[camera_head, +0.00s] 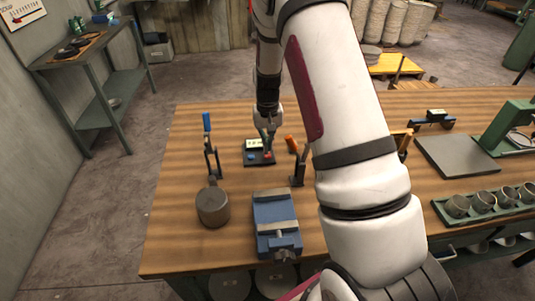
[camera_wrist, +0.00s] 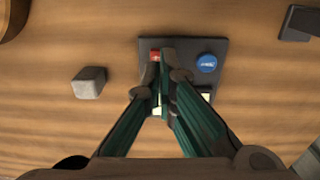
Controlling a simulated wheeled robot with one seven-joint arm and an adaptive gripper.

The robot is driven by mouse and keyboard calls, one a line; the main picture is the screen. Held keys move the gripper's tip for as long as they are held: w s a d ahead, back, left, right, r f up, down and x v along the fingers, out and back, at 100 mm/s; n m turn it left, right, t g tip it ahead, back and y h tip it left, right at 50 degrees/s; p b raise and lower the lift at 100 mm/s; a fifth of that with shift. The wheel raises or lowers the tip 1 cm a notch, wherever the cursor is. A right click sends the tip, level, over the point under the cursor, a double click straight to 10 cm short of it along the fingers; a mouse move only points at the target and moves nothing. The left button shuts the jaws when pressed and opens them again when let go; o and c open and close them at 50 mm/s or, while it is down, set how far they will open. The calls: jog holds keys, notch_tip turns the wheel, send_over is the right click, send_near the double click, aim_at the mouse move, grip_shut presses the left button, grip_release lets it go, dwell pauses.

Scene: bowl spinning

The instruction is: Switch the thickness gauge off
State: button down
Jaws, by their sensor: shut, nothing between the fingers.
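The thickness gauge (camera_head: 248,163) is a small dark box on the wooden bench, with a pale display, a blue button (camera_head: 250,156) and a red button (camera_head: 268,156). In the wrist view the dark gauge plate (camera_wrist: 185,44) shows the blue button (camera_wrist: 207,63) and part of the red button (camera_wrist: 154,55). My gripper (camera_head: 268,146) is shut and empty, pointing down over the gauge. In the wrist view its fingertips (camera_wrist: 167,54) lie right beside the red button; I cannot tell whether they touch it. The fingers hide part of the display.
A blue vise (camera_head: 272,210) and a round dark pot (camera_head: 212,206) stand in front of the gauge. Upright clamps with blue (camera_head: 207,122) and orange (camera_head: 291,144) handles flank it. A small grey block (camera_wrist: 89,82) lies beside it in the wrist view.

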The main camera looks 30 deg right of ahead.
jog(key=shift+f+b, duration=0.4)
jog(key=shift+f, duration=1)
dwell(1.2)
jog(key=shift+r+p, duration=0.7)
jog(key=shift+r, duration=2.8)
